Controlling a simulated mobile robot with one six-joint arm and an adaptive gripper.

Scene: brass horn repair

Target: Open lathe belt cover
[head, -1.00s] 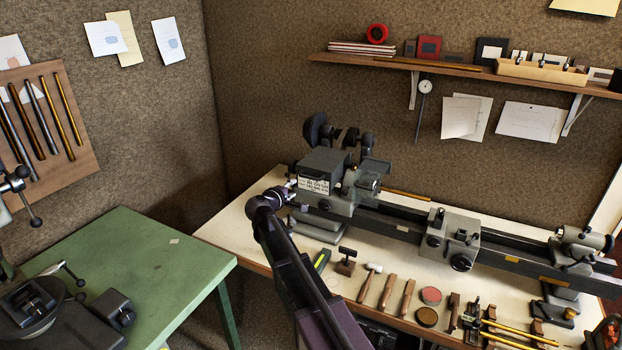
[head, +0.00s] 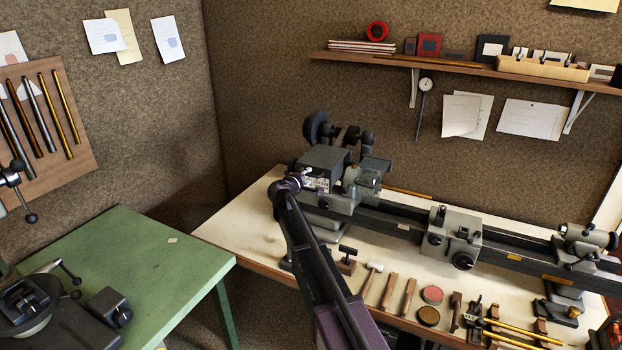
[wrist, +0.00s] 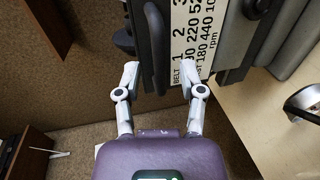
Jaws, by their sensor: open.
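The lathe's belt cover (head: 325,159) is a dark grey box on the headstock at the left end of the lathe, and it looks closed. In the wrist view its dark face (wrist: 181,8) carries a white belt-speed label (wrist: 190,45). A dark upright bar like a handle (wrist: 154,50) stands beside the label. My gripper (wrist: 160,76) is open, with its fingertips on either side of the bar's lower end in this view. I cannot tell whether they touch it. In the head view my wrist is at the cover's left front, and my fingers are hard to make out.
The lathe bed (head: 390,220) runs right to the carriage (head: 453,240) and tailstock (head: 585,240). Hand tools and brass rods lie along the bench front (head: 265,225). A green table (head: 150,250) stands left. A shelf (head: 450,66) hangs on the wall behind.

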